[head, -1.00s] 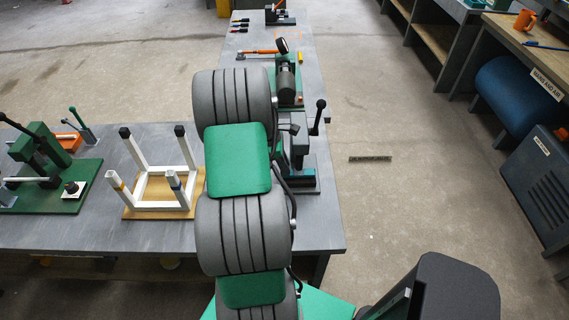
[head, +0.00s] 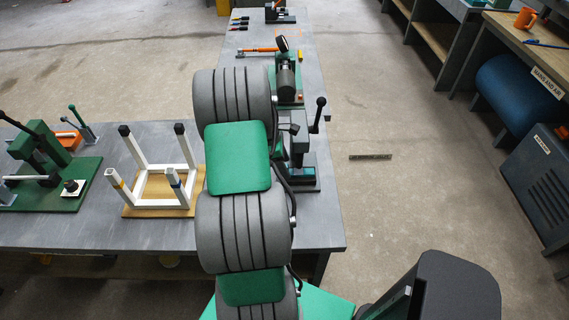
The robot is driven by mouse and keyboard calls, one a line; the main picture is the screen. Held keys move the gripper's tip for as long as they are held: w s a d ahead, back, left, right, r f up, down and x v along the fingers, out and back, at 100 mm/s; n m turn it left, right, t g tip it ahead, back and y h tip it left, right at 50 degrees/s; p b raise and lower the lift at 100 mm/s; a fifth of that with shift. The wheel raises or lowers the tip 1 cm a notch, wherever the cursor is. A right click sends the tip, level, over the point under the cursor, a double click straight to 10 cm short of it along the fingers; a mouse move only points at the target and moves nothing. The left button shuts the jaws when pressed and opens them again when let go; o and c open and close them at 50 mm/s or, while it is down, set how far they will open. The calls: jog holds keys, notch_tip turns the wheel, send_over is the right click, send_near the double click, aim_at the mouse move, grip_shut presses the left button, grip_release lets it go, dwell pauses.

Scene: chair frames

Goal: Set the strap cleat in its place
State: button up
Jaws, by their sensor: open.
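A white chair frame (head: 145,150) stands with its legs up on a tan wooden board (head: 135,211) on the grey bench, left of my arm. Two of its legs have black caps. The near legs carry a yellow mark and a blue mark. I cannot make out a strap cleat in the head view. My gripper is not in view; my own grey and green arm links fill the middle of the picture and hide part of the bench.
A green lever fixture (head: 45,160) stands on the bench at the left. A black-handled press (head: 300,150) is partly behind my arm. A green-based machine (head: 287,80) and several small tools lie farther back.

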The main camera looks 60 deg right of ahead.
jog(key=shift+r+p, duration=1.35)
jog(key=shift+r, duration=2.7)
